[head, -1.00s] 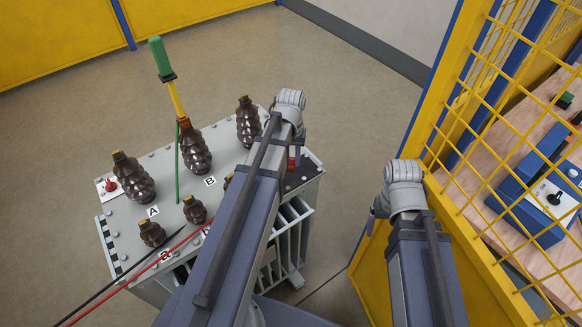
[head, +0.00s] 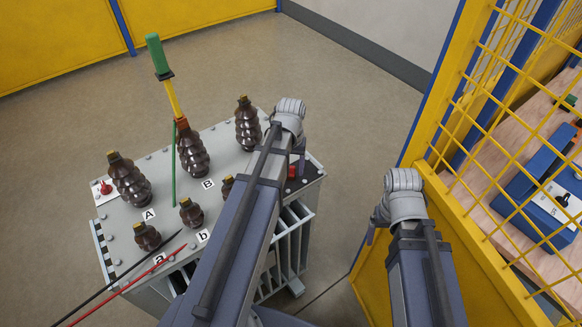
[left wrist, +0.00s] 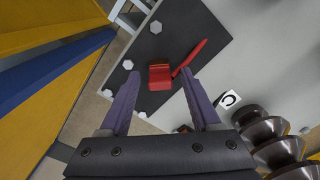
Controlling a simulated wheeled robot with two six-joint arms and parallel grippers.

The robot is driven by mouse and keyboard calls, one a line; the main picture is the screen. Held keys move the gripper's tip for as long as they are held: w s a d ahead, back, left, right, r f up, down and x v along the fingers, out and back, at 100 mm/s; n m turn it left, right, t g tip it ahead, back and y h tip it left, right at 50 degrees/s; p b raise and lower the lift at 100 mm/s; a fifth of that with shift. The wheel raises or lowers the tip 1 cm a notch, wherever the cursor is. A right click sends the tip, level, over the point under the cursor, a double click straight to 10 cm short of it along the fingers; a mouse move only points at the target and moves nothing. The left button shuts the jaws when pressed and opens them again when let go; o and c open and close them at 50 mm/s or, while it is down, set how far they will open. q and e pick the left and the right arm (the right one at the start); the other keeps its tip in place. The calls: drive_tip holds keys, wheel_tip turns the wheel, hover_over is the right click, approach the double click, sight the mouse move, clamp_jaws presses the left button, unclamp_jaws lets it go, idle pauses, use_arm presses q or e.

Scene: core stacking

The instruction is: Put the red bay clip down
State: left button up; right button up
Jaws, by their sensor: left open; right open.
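The red bay clip (left wrist: 160,76) lies on a dark plate (left wrist: 172,28) at the corner of the grey transformer top, with its red arm slanting up to the right. My left gripper (left wrist: 159,88) is open, with its two purple fingers on either side of the clip and a visible gap to each. In the head view the clip (head: 291,171) is a small red spot beside my left gripper (head: 301,163). My left arm hides part of the plate. My right gripper (head: 371,235) is beside the yellow mesh fence, away from the transformer; its fingers are mostly hidden.
Several brown ribbed insulators (head: 192,150) stand on the transformer top (head: 165,185). A green-handled rod (head: 158,55) rises among them. A red rod (head: 130,283) and a black rod (head: 115,282) reach in from the lower left. A yellow mesh fence (head: 450,205) stands right, with a workbench behind.

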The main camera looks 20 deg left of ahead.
sight(291, 167)
use_arm(q)
drive_tip(key=shift+r, duration=0.1)
wheel_tip(291, 167, up, 12)
drive_tip(key=p, duration=1.2)
drive_tip(key=s+d+m, duration=0.3)
drive_tip(key=s+d, duration=0.3)
drive_tip(key=d, duration=0.4)
drive_tip(key=s+d+m+y, duration=0.1)
drive_tip(key=s+d+m, duration=0.2)
drive_tip(key=s+d, duration=0.3)
drive_tip(key=d, duration=0.4)
drive_tip(key=shift+m, duration=0.3)
drive_tip(key=shift+s+d+r, duration=0.1)
